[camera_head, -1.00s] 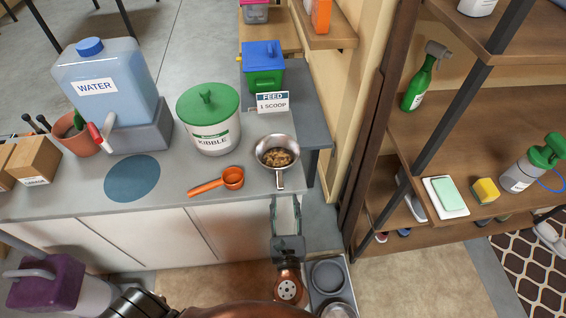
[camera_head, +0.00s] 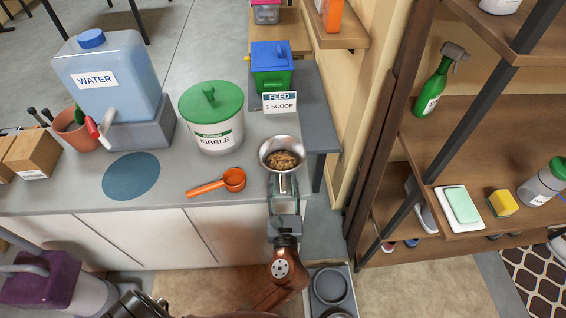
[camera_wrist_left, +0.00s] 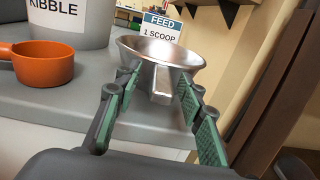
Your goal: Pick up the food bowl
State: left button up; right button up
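The food bowl (camera_head: 281,142) is a shiny metal bowl with a short handle and brown kibble in it. It stands near the right end of the grey counter. In the left wrist view the bowl (camera_wrist_left: 160,50) is straight ahead, its handle (camera_wrist_left: 161,85) pointing toward me. My left gripper (camera_head: 284,188) is at the counter's front edge, just in front of the bowl. Its open fingers (camera_wrist_left: 157,88) stand on either side of the handle, with visible gaps to it. My right gripper is not in view.
An orange scoop (camera_head: 233,179) lies left of the bowl. The kibble tub (camera_head: 215,137) and a feed sign (camera_head: 280,102) stand behind it. A water container (camera_head: 110,75) is farther left. A wooden shelf (camera_head: 470,130) rises at right. A grey tray (camera_head: 330,286) is below the counter.

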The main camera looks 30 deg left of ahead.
pick_arm(q)
jog(key=shift+c, duration=0.6)
grip_shut()
